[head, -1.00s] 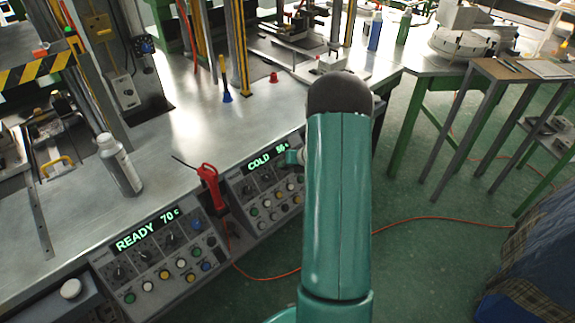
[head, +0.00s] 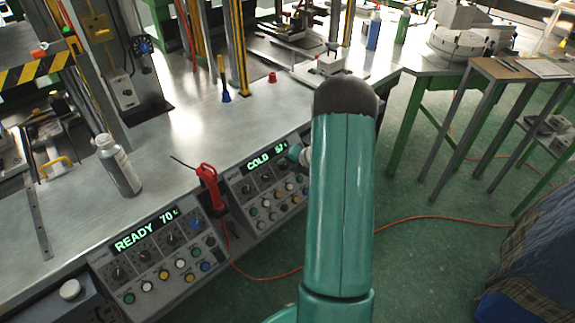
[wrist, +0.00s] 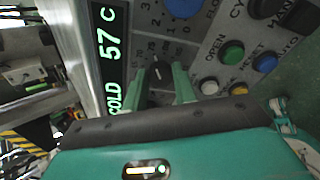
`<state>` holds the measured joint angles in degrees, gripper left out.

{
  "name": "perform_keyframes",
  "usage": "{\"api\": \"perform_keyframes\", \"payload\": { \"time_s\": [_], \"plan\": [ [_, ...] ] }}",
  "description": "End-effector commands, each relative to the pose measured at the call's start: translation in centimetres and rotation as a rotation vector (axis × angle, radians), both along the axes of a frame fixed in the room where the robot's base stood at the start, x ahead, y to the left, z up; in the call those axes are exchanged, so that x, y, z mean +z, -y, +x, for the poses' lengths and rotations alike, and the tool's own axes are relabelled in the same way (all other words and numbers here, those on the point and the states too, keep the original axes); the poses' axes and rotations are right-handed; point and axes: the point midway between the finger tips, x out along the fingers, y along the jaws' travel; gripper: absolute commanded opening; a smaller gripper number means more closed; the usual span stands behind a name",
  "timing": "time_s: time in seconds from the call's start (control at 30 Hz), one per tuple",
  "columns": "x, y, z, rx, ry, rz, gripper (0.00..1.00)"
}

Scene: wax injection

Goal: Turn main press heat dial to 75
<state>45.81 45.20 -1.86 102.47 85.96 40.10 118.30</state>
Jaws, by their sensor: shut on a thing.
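The control panel with the right-hand display (head: 265,159) shows green text COLD 57 in the head view. In the wrist view the display (wrist: 107,60) reads COLD 57 C, turned sideways. Beside it a small dark dial (wrist: 157,69) with a white pointer line sits on a numbered scale. My gripper (wrist: 162,82) has a green finger on each side of this dial and is shut on it. Part of the scale is hidden by the fingers. In the head view my arm covers the right part of this panel, and the fingers are hard to make out.
A second panel (head: 165,262) at the left reads READY 70 C. A red tool (head: 208,188) stands between the panels. A blue knob (wrist: 183,7) and several coloured buttons, including a green one (wrist: 231,51), lie near my gripper. A bottle (head: 118,166) stands on the bench.

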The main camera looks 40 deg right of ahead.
Motion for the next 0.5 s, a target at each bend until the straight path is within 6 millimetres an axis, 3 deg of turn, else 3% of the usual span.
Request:
{"api": "perform_keyframes", "payload": {
  "time_s": [0.27, 0.3, 0.4, 0.5],
  "plan": [
    [0.13, 0.06, 0.11, 0.0, 0.003, -0.001, 0.05],
    [0.13, 0.06, 0.11, 0.0, 0.003, -0.001, 0.29],
    [0.1, 0.05, 0.08, 0.0, 0.002, -0.001, 0.49],
    [0.07, 0.04, 0.07, 0.0, 0.001, -0.001, 0.49]
  ]
}}
